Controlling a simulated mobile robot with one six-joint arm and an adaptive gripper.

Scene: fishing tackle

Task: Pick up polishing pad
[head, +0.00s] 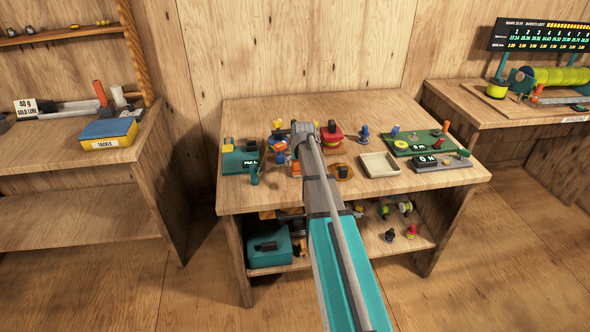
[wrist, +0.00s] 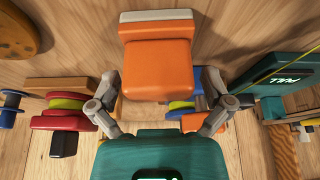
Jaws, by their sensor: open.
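An orange block with a pale white layer along one end, which looks like the polishing pad (wrist: 155,65), lies at the top centre of the wrist view. In the head view the orange pad (head: 296,169) shows small on the worktable, just left of my arm. My gripper (wrist: 159,88) is open, with its fingers spread on either side of the pad's near end in the wrist view. Nothing is held. I cannot tell the height gap between fingers and pad. In the head view the fingertips are mostly hidden.
A red and yellow reel (wrist: 65,118) and a blue and yellow reel (wrist: 186,104) sit close to the fingers. A teal scale (wrist: 285,82) lies to the right. A brown round piece (head: 342,172) and a pale empty tray (head: 379,164) lie right of my arm.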

